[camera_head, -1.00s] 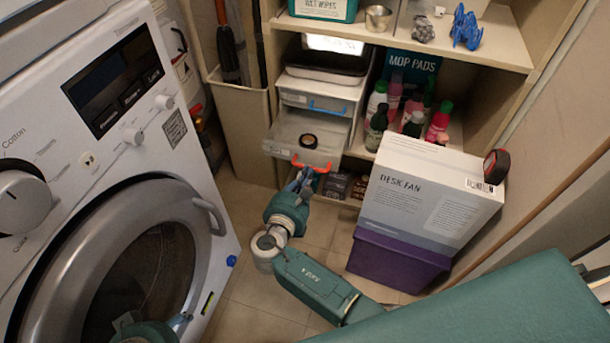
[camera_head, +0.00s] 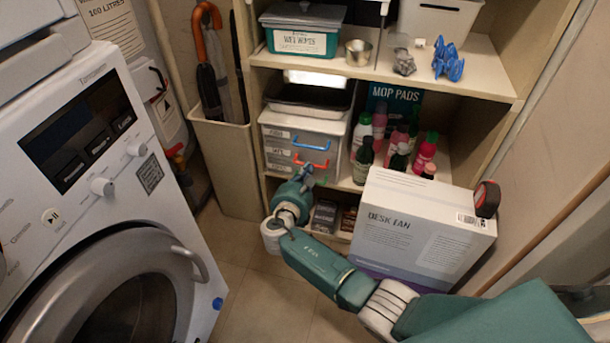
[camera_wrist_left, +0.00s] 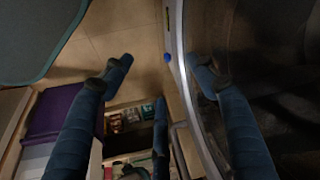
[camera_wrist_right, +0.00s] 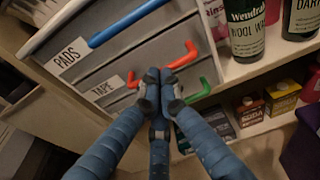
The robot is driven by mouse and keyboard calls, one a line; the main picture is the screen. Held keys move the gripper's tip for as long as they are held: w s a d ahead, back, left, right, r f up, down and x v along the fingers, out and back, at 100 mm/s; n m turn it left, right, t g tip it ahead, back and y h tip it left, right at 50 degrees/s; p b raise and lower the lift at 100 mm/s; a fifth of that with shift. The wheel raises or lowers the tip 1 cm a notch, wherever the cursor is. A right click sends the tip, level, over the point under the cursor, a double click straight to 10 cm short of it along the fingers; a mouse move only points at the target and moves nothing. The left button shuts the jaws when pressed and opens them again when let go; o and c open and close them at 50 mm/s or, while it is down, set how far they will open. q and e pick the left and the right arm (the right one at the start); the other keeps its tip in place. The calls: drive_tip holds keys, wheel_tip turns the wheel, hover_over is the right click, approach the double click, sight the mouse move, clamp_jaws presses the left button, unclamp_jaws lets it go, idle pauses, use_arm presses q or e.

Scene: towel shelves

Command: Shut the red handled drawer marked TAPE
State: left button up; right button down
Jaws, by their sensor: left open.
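The TAPE drawer (camera_wrist_right: 105,90) has a red handle (camera_wrist_right: 182,57). Its front looks about level with the PADS drawer (camera_wrist_right: 75,55) above it, which has a blue handle (camera_wrist_right: 128,22). In the head view the red handle (camera_head: 312,163) shows on the grey drawer unit (camera_head: 282,150) in the shelf. My right gripper (camera_wrist_right: 160,80) has its fingertips together at the red handle, covering part of it; any grip on the bar is unclear. It also shows in the head view (camera_head: 305,174). My left gripper (camera_wrist_left: 165,68) is open and empty, away from the drawers.
A green handle (camera_wrist_right: 197,92) lies just below the red one. Bottles (camera_head: 365,155) stand right of the unit. A desk fan box (camera_head: 420,225) stands in front of the shelf at right. The washing machine (camera_head: 95,185) fills the left. Tiled floor (camera_head: 245,290) is open between them.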

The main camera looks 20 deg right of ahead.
drive_tip(key=shift+w+d+r, duration=0.15)
drive_tip(key=shift+w+r, duration=0.05)
drive_tip(key=shift+r, duration=0.1)
drive_tip(key=v, duration=1.2)
drive_tip(key=shift+s+f, duration=0.25)
drive_tip(key=shift+f, duration=0.1)
